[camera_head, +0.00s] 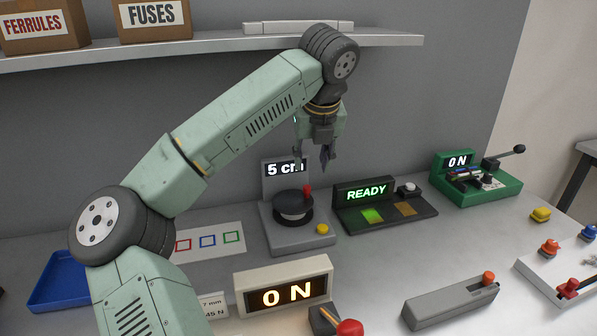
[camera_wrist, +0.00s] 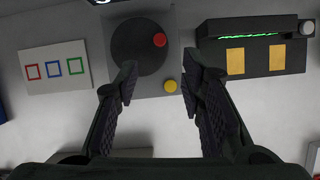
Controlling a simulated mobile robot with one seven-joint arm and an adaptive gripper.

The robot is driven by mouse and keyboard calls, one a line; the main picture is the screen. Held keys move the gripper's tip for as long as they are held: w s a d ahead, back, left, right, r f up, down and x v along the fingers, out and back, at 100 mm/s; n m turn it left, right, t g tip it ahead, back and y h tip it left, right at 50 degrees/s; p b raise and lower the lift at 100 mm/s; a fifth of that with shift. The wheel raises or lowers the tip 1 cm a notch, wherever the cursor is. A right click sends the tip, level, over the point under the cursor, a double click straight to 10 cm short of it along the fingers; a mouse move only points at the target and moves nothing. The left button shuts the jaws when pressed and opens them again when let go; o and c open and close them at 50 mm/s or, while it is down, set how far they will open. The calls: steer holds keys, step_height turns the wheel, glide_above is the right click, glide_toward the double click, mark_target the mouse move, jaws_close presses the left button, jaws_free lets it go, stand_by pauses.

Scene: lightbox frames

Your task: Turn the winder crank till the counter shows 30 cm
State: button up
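The winder (camera_head: 292,212) is a grey box with a black round drum and a red crank knob (camera_head: 307,190) on top. Its counter (camera_head: 285,169) reads 5 cm, partly overlapped by my gripper. A yellow button (camera_head: 322,229) sits at its front right corner. In the wrist view the drum (camera_wrist: 135,50) shows from above, with the red knob (camera_wrist: 159,40) at its right side and the yellow button (camera_wrist: 170,86) below. My gripper (camera_wrist: 160,80) is open and empty, its fingers spread apart. In the head view my gripper (camera_head: 312,165) hangs above the winder, apart from the knob.
Right of the winder stands a black READY unit (camera_head: 385,215), then a green ON device (camera_head: 475,185) with a lever. A card with coloured squares (camera_head: 210,240) lies to the left. A lit ON box (camera_head: 283,287) stands in front. A shelf (camera_head: 200,46) runs above.

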mark_target(307, 187)
steer(key=p+x, duration=0.3)
steer(key=x, duration=0.7)
steer(key=shift+w+f, duration=0.3)
steer(key=shift+w, duration=0.05)
jaws_close()
